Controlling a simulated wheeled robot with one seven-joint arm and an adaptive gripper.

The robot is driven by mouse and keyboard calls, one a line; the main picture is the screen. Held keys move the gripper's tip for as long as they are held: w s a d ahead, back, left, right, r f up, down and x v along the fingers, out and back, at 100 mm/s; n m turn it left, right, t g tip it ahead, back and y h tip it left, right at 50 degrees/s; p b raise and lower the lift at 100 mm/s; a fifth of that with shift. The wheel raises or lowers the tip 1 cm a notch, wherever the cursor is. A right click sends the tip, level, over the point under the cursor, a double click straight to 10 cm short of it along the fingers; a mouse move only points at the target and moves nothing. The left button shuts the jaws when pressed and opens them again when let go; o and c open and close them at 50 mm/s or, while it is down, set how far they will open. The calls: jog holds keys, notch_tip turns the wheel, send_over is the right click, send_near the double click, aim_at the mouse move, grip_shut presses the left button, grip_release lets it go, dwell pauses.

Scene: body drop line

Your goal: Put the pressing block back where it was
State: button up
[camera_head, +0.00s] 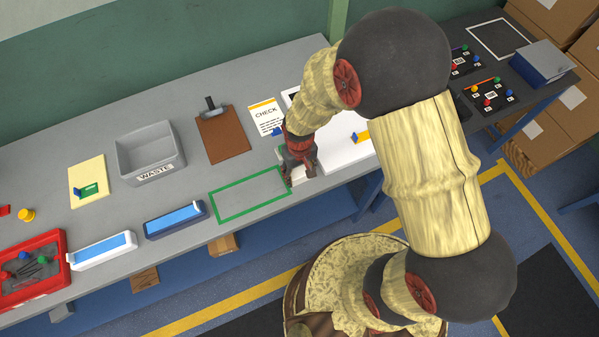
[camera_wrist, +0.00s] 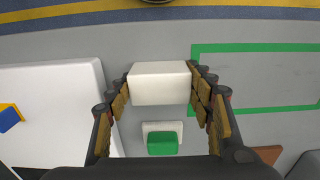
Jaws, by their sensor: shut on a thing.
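My gripper (camera_wrist: 161,88) is shut on a white block (camera_wrist: 161,80), which sits between the two fingertips in the wrist view. Whether the block touches the table or hangs just above it, I cannot tell. A small green piece on a white base (camera_wrist: 162,144) lies on the grey table just beyond the block, between the fingers. In the head view my gripper (camera_head: 292,176) is low over the table, between the green outlined rectangle (camera_head: 250,193) and the white board (camera_head: 345,150). The arm hides part of the board.
A grey waste bin (camera_head: 150,152), brown clipboard (camera_head: 222,136) and check sheet (camera_head: 265,116) stand at the back. Blue-topped trays (camera_head: 174,220) and a red tray (camera_head: 33,272) lie to the left. The green outlined area is empty. A yellow and blue piece (camera_wrist: 10,117) is on the board.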

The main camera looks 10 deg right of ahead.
jog(key=shift+r, duration=0.1)
jog(key=o, duration=1.2)
notch_tip(320, 180, up, 12)
jog(key=shift+r+p, duration=0.1)
jog(key=shift+p, duration=0.4)
notch_tip(320, 180, up, 13)
jog(key=m+t, duration=0.1)
jog(key=t, duration=0.1)
send_over(300, 172)
jog(key=s+d, duration=0.1)
jog(key=d, duration=0.4)
jog(key=s+d+r+t, duration=0.1)
jog(key=s+d+r, duration=0.1)
jog(key=s+r, duration=0.1)
jog(key=s+d+r+m+t, duration=0.1)
jog(key=s+d+r, duration=0.1)
jog(key=s+r, duration=0.2)
jog(key=s+d+r+m+t, duration=0.1)
jog(key=s+d+r, duration=0.2)
jog(key=r, duration=0.3)
jog(key=shift+s+r+t, duration=0.1)
jog(key=shift+s+t, duration=0.2)
jog(key=shift+s, duration=0.35)
